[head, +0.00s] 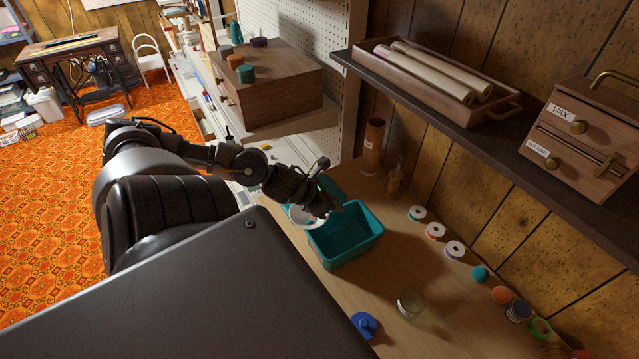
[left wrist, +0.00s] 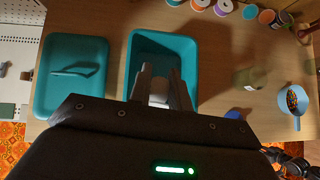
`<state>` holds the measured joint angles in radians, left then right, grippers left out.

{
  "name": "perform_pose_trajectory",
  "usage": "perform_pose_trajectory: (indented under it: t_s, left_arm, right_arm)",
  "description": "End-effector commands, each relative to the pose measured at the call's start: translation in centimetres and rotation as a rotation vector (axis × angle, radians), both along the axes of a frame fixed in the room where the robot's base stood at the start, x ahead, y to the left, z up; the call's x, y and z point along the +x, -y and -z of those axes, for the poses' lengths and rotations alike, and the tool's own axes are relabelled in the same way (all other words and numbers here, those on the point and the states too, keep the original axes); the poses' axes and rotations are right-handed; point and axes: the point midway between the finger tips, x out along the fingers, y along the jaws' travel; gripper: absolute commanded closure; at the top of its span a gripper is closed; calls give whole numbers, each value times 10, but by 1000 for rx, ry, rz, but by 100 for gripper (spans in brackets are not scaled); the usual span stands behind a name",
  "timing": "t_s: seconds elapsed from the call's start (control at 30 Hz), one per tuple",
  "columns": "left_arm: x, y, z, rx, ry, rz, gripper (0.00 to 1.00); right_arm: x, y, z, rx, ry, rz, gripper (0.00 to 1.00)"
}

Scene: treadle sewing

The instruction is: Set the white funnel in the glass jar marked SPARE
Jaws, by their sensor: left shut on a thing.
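My left gripper (head: 328,207) is over the teal bin (head: 345,243), near its back left rim. A white curved piece (head: 301,215), which looks like the funnel, shows at its fingers, partly hidden by the gripper. A clear glass jar (head: 410,303) stands open on the bench to the right and in front of the bin. It also shows in the left wrist view (left wrist: 250,77). Its label is too small to read. My right gripper is not seen.
A blue object (head: 365,325) is near the jar. Thread spools (head: 454,250) line the wall side. A light blue cup (left wrist: 294,101) holds small coloured bits. A shelf (head: 440,110) overhangs the back. Bench between bin and jar is clear.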

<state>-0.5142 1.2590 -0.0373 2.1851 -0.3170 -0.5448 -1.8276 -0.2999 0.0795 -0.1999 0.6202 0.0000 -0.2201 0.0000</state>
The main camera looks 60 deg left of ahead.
Motion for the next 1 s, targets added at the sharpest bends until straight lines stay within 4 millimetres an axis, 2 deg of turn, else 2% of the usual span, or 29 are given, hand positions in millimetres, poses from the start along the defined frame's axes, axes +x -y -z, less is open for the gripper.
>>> perform_pose_trajectory:
  t_s: [0.03, 0.2, 0.6, 0.8, 1.0]
  left_arm:
    - [9, 17, -5, -5, 15, 30, 100]
    - [23, 69, -18, -3, 14, 151, 100]
    - [40, 178, -65, 2, 9, 506, 100]
    - [41, 210, -89, 3, 4, 670, 100]
    - [41, 219, -101, 1, 0, 750, 100]
  right_arm:
    - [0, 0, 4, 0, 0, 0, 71]
    - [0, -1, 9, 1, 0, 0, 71]
    - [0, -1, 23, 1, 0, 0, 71]
    - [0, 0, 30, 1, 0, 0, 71]
    - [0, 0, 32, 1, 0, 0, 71]
